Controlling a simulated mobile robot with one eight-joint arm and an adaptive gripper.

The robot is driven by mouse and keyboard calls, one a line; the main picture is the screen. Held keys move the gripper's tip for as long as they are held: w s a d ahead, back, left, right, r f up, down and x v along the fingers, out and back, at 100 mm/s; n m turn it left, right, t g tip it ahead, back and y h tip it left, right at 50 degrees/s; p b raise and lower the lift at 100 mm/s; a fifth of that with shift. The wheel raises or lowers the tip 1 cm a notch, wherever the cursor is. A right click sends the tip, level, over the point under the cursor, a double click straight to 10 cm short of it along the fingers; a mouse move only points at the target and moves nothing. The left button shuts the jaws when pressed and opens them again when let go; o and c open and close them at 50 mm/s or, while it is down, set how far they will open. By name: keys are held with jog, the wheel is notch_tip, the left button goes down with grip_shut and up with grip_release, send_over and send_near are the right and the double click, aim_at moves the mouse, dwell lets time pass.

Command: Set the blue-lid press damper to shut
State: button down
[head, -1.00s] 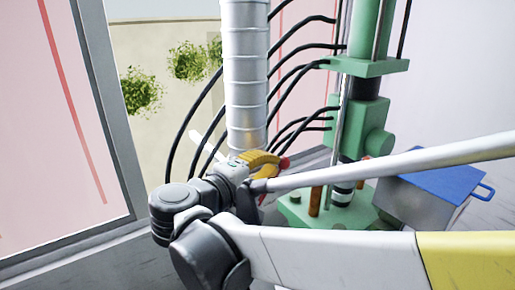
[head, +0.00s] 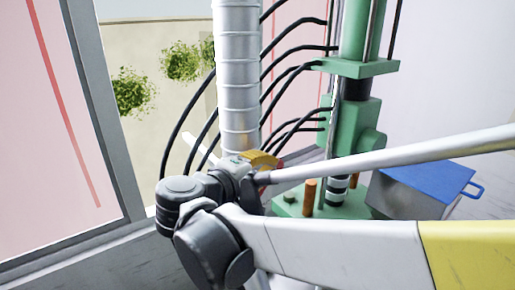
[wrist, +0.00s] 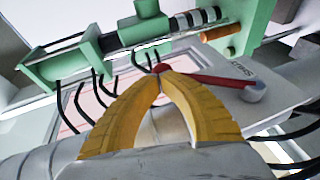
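The damper's red lever (wrist: 205,80) runs from a grey pivot (wrist: 254,92) on a pale plate (wrist: 285,92) to a round red knob (wrist: 160,68). In the head view my gripper (head: 262,160) is beside the lower silver duct (head: 238,90), and my wrist hides most of the lever. The blue-lid box (head: 425,185) stands right of the green press (head: 362,110).
Several black hoses (head: 290,75) curve between the duct and the press, close to my gripper. An orange post (head: 310,197) stands on the press base. A window frame (head: 100,110) is at left. My arm crosses the front.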

jog(key=shift+w+d, duration=0.1)
jog(key=shift+w+d+f+m+g+y+p, duration=0.15)
jog(key=shift+w+d+f+g+y+p, duration=0.15)
jog(key=shift+d+g+y, duration=0.1)
jog(key=shift+w+d+f+m+g+y+p, duration=0.2)
jog(key=shift+d+g+y+p, duration=0.1)
jog(key=shift+d+g+y, duration=0.1)
jog(key=w+d+f+g+y+b, duration=0.2)
jog(key=d+f+y, duration=0.1)
jog(key=f, duration=0.3)
jog(key=shift+w+m+g, duration=0.15)
jog(key=shift+m+g, duration=0.25)
jog(key=shift+m, duration=0.05)
jog(key=shift+d, duration=0.15)
